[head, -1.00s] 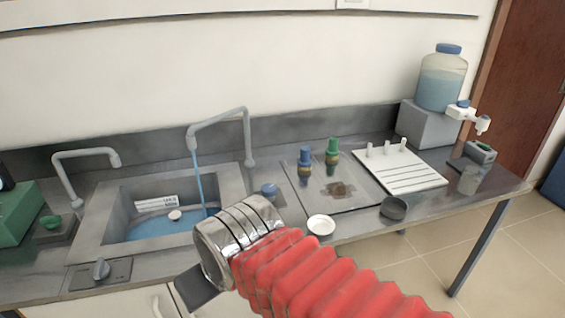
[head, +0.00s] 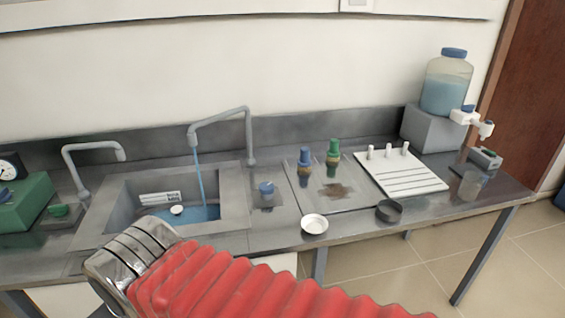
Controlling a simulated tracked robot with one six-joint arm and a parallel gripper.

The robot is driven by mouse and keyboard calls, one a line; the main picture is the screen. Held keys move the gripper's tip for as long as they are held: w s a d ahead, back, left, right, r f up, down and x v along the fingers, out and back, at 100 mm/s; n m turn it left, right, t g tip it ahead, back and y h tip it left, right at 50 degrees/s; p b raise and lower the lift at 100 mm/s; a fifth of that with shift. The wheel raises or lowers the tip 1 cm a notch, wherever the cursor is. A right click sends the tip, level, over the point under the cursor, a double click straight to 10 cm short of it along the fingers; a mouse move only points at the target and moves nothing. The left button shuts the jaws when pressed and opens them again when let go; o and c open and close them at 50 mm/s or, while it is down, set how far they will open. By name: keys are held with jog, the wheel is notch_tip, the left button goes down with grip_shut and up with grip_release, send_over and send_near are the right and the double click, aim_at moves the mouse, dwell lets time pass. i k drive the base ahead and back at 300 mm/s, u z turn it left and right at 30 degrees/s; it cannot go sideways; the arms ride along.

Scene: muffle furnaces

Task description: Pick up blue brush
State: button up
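The blue brush (head: 304,158) stands upright, with a blue top and a darker lower part, on a flat grey tray (head: 350,201) on the bench. A similar green brush (head: 333,152) stands just to its right. My arm, with red bellows and a shiny metal collar, crosses the lower left of the head view, in front of the sink. The fingers of my gripper cannot be made out beyond the collar, so its opening is hidden. The arm's end is well to the left of the blue brush and apart from it.
A sink (head: 235,205) with running water is at the left. A white dish (head: 314,224) and a dark dish (head: 389,211) sit near the bench's front edge. A white slotted board (head: 415,181) lies right of the tray. A blue-capped carboy (head: 446,88) stands back right.

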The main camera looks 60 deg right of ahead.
aim_at(305, 164)
jog(key=u, duration=1.55)
jog(key=k, duration=2.5)
jog(key=z, duration=0.6)
